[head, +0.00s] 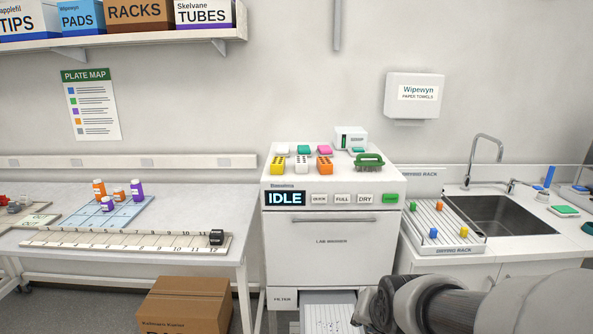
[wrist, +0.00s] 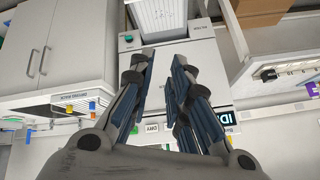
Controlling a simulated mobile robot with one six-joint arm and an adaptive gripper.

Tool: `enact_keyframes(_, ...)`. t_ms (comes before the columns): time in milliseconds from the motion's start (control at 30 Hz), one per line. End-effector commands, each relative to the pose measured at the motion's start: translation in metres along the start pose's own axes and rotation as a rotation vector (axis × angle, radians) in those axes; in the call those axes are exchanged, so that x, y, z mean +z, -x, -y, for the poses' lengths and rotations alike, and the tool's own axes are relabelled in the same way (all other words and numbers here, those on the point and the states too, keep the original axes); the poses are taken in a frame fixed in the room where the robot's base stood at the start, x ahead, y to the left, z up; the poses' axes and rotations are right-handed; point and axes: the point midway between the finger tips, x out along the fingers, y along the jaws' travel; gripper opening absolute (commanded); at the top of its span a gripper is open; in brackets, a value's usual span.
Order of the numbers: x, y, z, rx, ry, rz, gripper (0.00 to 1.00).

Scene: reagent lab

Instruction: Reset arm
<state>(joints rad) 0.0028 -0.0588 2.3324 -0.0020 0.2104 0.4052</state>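My gripper (wrist: 163,66) shows in the wrist view with its two dark-blue-padded fingers apart and nothing between them. Behind the gap is the white front of the lab washer, seen upside down. In the head view my arm enters from the lower right. Its dark wrist end is low in front of the washer (head: 331,256), just right of the pulled-out filter drawer (head: 326,311). The fingertips cannot be made out there. The washer's display (head: 285,198) reads IDLE and its door looks shut.
The drying rack (head: 446,250) with small coloured items and the sink (head: 490,216) are to the right. A bench (head: 50,251) with bottles is on the left, with a cardboard box (head: 184,303) below it.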

Motion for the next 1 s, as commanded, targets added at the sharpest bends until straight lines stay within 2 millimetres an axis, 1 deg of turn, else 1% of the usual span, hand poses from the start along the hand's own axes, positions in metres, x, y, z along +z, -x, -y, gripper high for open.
enact_keyframes(33,0.009,0.027,-0.004,0.006,0.042,0.014,0.17)
enact_keyframes(67,0.016,0.04,-0.007,0.011,0.068,0.028,0.17)
enact_keyframes(100,0.027,0.057,-0.011,0.018,0.104,0.049,0.17)
enact_keyframes(167,0.044,0.082,-0.019,0.027,0.158,0.081,0.17)
enact_keyframes(200,0.057,0.098,-0.024,0.033,0.192,0.101,0.17)
enact_keyframes(267,0.075,0.118,-0.032,0.039,0.243,0.132,0.17)
enact_keyframes(300,0.088,0.13,-0.038,0.042,0.273,0.153,0.17)
enact_keyframes(400,0.114,0.153,-0.049,0.047,0.336,0.195,0.17)
enact_keyframes(500,0.132,0.167,-0.057,0.049,0.377,0.225,0.17)
enact_keyframes(600,0.142,0.174,-0.061,0.05,0.398,0.241,0.17)
enact_keyframes(700,0.145,0.176,-0.062,0.051,0.405,0.247,0.17)
enact_keyframes(1000,0.144,0.175,-0.062,0.051,0.403,0.247,0.17)
